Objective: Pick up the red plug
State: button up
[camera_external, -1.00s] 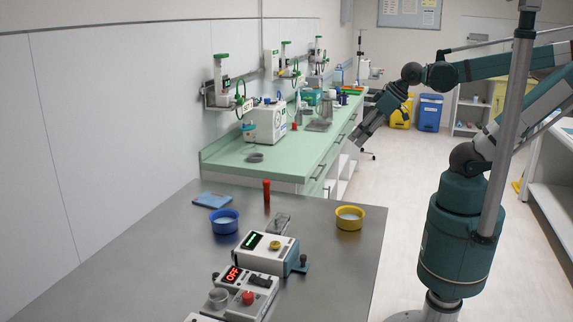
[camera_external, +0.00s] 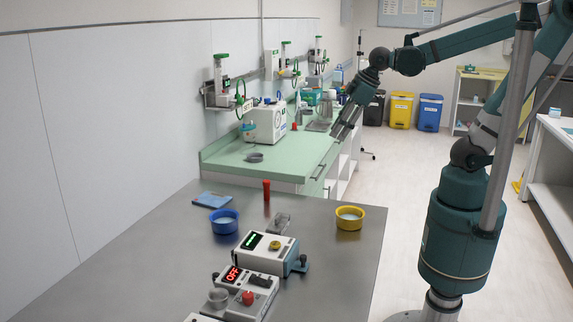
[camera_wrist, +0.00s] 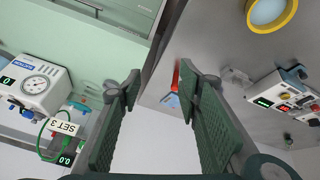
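A red plug (camera_external: 266,190), a slim upright cylinder, stands on the grey metal table (camera_external: 150,255) between the blue bowl and the yellow bowl, toward the table's back edge. In the wrist view the red plug (camera_wrist: 176,74) is partly hidden behind the right finger's tip. My gripper (camera_external: 341,131) is above and behind the table's back edge, up and to the right of the plug, pointing down and left. In the wrist view my gripper (camera_wrist: 158,82) has its two fingers apart with nothing between them.
A blue bowl (camera_external: 224,222), a blue pad (camera_external: 212,200) and a yellow bowl (camera_external: 348,218) are near the plug. Devices with displays, one green (camera_external: 262,252) and one red (camera_external: 233,274), stand in front. A green counter (camera_external: 235,174) lies behind.

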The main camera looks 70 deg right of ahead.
jog(key=w+a+n+g+p, duration=0.1)
jog(key=w+a+n+p, duration=0.2)
jog(key=w, duration=0.5)
jog(key=n+g+p, duration=0.4)
jog(key=n, duration=0.7)
send_over(266, 181)
jog(key=f, duration=1.5)
jog(key=shift+s+d, duration=0.25)
jog(key=shift+d, duration=0.05)
jog(key=shift+w+a+f, duration=0.2)
jog(key=shift+f, duration=0.35)
jog(key=shift+f, duration=1.3)
jog(key=shift+f, duration=0.1)
jog(key=shift+f+b, duration=0.45)
jog(key=shift+f, duration=2.05)
